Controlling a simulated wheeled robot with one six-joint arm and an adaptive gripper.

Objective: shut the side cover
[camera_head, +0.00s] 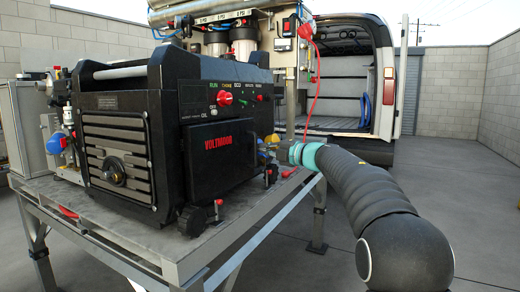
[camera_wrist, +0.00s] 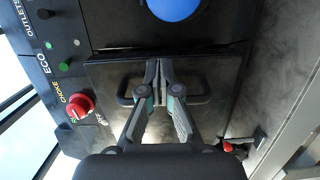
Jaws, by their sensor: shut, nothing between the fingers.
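The side cover (camera_head: 222,150) is a dark panel with red lettering on the right-hand face of the black machine. It looks close to flush with that face, but I cannot tell whether a small gap remains. In the wrist view the cover (camera_wrist: 105,76) carries a dark loop handle (camera_wrist: 125,97). My gripper (camera_wrist: 158,64) is shut and empty, its fingers crossing in front of the handle near the cover's edge. I cannot tell whether they touch it. In the head view my gripper (camera_head: 272,146) is beside the cover's right edge, its tips partly hidden.
A red choke knob (camera_wrist: 80,105) sits on the control strip above the cover. A blue round part (camera_wrist: 173,6) lies beyond the cover's edge. Red-topped clamps (camera_head: 218,204) stand on the grey table (camera_head: 130,232). An open van (camera_head: 350,70) is behind.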

